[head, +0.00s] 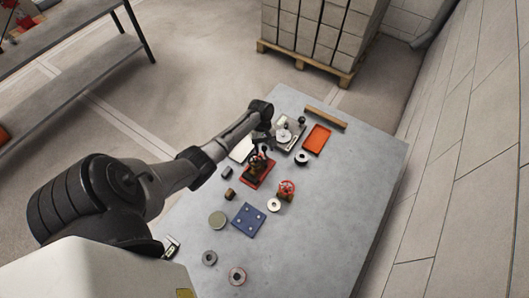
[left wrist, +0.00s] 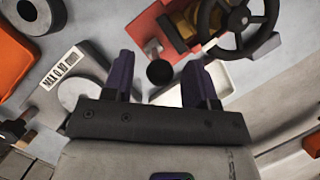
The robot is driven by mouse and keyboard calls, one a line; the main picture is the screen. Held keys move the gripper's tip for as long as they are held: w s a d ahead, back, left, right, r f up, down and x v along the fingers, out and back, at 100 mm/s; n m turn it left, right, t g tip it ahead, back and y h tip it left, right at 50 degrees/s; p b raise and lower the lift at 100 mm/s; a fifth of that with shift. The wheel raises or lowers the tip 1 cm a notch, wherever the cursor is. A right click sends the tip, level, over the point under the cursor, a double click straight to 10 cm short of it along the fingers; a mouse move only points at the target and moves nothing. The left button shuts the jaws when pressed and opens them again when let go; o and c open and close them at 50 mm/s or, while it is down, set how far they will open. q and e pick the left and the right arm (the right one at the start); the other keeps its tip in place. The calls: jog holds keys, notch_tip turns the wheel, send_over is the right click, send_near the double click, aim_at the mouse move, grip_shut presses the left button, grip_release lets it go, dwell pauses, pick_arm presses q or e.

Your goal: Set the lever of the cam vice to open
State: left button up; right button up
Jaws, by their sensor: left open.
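The cam vice (head: 257,178) has a red base and stands near the far left part of the table, with a black handwheel and a brass-coloured part at it. In the left wrist view its red body (left wrist: 152,24) is at the top, beside the black handwheel (left wrist: 240,20). A lever with a black ball knob (left wrist: 160,73) points toward my left gripper (left wrist: 160,82). The gripper is open, its two dark fingers on either side of the knob, with gaps visible. In the head view the left gripper (head: 266,138) is partly hidden by the arm. My right gripper is not in view.
A grey fixture with discs (head: 285,136) and an orange tray (head: 317,139) lie beyond the vice. A red-handwheel valve (head: 286,189), a blue plate (head: 248,219) and several round parts lie nearer. The table's right side (head: 350,200) is clear.

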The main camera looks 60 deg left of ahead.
pick_arm(q)
jog(key=shift+x, duration=1.45)
grip_shut()
